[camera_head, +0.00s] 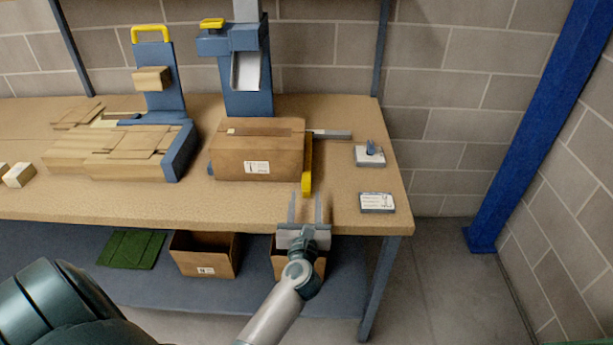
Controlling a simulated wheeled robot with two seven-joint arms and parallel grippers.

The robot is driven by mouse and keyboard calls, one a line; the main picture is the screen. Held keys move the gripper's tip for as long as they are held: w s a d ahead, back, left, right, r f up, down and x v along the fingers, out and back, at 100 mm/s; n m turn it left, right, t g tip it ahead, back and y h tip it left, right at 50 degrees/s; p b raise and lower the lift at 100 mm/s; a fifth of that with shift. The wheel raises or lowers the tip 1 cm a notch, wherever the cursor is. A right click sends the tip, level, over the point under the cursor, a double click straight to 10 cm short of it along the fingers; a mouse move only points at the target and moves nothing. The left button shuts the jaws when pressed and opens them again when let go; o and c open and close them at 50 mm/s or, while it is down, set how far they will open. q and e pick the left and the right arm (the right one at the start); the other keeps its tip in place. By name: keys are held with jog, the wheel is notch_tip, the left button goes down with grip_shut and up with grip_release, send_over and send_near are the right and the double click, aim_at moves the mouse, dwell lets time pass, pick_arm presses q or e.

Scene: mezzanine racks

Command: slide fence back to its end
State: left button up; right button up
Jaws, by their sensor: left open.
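The fence (307,166) is a narrow yellow upright plate on the workbench. It stands along the right side of a closed cardboard box (225,163), touching or nearly touching it. A grey rail (335,134) runs to the right from behind the box, past the fence. My left gripper (305,206) is at the bench's front edge, just in front of the fence's near end. Its two fingers point toward the bench's back, apart, with nothing seen between them. My right gripper is not in view.
A blue dispenser (262,100) stands behind the box, and flat cardboard (95,158) lies to the left. A small grey device (369,158) and a label card (377,203) lie to the right. Bare bench top (340,165) shows right of the fence. Open boxes (190,262) sit on the lower shelf.

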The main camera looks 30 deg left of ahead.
aim_at(307, 184)
pick_arm(q)
jog(key=p+x, duration=0.1)
jog(key=x, duration=0.8)
jog(key=shift+w, duration=0.1)
jog(key=shift+c, duration=0.6)
grip_shut()
